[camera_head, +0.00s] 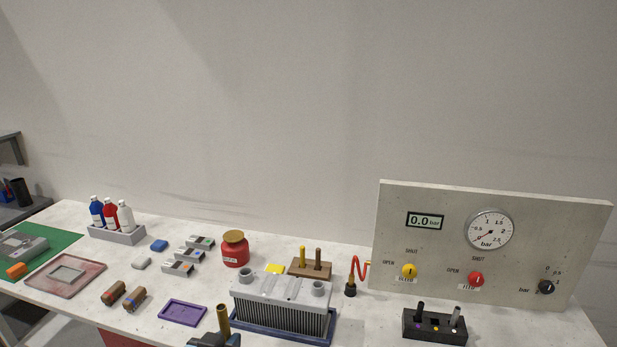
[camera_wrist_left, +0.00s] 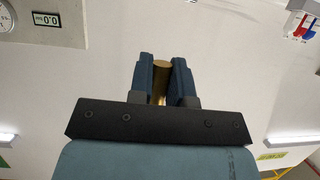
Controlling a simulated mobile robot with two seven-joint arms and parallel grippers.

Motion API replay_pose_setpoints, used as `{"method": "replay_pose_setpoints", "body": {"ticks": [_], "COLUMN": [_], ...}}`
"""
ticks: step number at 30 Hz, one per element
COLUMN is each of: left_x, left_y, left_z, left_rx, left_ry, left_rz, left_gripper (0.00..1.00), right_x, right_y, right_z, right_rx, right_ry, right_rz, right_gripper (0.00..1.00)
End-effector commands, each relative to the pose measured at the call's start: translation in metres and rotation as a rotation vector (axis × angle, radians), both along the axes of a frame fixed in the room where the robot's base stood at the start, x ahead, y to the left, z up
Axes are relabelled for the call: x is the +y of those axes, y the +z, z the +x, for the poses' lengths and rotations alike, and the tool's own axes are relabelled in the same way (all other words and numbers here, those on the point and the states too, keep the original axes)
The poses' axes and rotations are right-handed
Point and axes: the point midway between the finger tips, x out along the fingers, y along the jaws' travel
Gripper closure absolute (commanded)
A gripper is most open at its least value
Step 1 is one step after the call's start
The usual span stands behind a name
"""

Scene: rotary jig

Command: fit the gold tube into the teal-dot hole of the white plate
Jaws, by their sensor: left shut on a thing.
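My left gripper (camera_head: 219,340) is at the bottom edge of the head view, shut on the gold tube (camera_head: 224,320), which stands up about vertically. In the left wrist view the tube (camera_wrist_left: 161,74) sits between the two blue-grey fingers of the gripper (camera_wrist_left: 164,82). A pale plate (camera_head: 284,288) forms the top of a finned block, just right of the tube and apart from it. It carries two round grey ports and small marks. I cannot make out a teal dot or its hole. My right gripper is not in view.
The finned block stands in a dark blue tray (camera_head: 331,333). Behind it are a brown holder (camera_head: 310,269) with two upright tubes and a red jar (camera_head: 235,250). A black holder (camera_head: 435,327) and a gauge panel (camera_head: 540,240) are at right. A purple tray (camera_head: 183,313) lies left of the tube.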

Motion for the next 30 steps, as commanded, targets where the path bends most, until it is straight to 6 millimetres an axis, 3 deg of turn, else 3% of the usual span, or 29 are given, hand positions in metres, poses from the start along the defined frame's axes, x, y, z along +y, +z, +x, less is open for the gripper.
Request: {"method": "replay_pose_setpoints", "body": {"ticks": [1,3,6,11,23,30], "left_x": [0.023,0.049,0.075,0.094,0.089,0.047], "left_y": [-0.006,-0.01,-0.012,-0.014,-0.008,0.026], "left_z": [-0.008,-0.016,-0.026,-0.033,-0.03,-0.016], "left_rx": [0.005,0.003,0.001,-0.001,-0.004,-0.009], "left_ry": [0.047,0.097,0.15,0.189,0.163,-0.015], "left_rz": [0.0,0.0,-0.001,-0.004,-0.002,0.001], "left_gripper": [1.0,1.0,1.0,1.0,1.0,1.0], "right_x": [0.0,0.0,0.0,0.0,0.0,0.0], "right_y": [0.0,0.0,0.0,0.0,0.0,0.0], "right_z": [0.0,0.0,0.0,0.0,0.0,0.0], "right_rx": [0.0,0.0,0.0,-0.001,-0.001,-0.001], "right_ry": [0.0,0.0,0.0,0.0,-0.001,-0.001], "right_rz": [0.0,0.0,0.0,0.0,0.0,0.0], "right_gripper": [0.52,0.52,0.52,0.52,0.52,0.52]}}
